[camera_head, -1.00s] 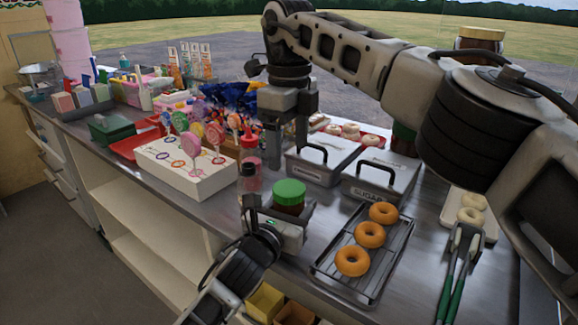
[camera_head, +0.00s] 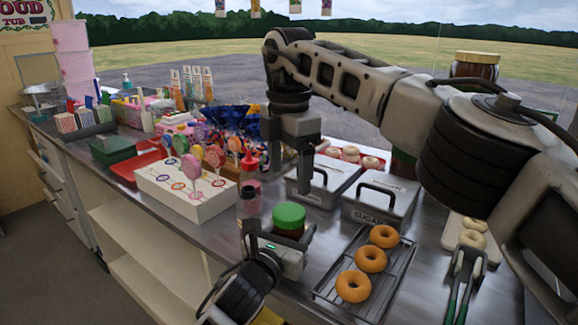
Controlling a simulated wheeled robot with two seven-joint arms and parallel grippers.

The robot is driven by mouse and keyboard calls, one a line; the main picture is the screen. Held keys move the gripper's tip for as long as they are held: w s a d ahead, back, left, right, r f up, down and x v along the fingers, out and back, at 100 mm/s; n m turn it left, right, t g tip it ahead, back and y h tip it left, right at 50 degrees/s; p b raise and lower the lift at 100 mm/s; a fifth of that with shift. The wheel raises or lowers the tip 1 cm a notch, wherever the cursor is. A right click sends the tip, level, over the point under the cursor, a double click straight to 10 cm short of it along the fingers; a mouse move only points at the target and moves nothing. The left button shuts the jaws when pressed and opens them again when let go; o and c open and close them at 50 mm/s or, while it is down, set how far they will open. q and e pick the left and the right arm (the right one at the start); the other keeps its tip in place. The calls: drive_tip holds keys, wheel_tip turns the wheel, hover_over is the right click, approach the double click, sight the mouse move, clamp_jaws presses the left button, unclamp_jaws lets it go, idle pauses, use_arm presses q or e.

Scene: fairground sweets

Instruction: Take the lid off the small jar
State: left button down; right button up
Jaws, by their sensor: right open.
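The small jar (camera_head: 288,234) stands upright on the metal counter, with a green lid (camera_head: 289,215) on top. My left gripper (camera_head: 275,232) is low at the jar, one finger on each side of it. Whether its fingers touch the jar cannot be told. My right gripper (camera_head: 290,168) is open and empty, pointing down, above and behind the jar. It is apart from the lid and overlaps the grey bins in the picture.
Grey lidded bins (camera_head: 380,207) are behind, and a rack (camera_head: 385,282) of doughnuts is to the right. Tongs (camera_head: 465,275) lie farther right. The front counter edge is close to the jar.

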sight(289, 212)
drive_tip(key=shift+f, duration=4)
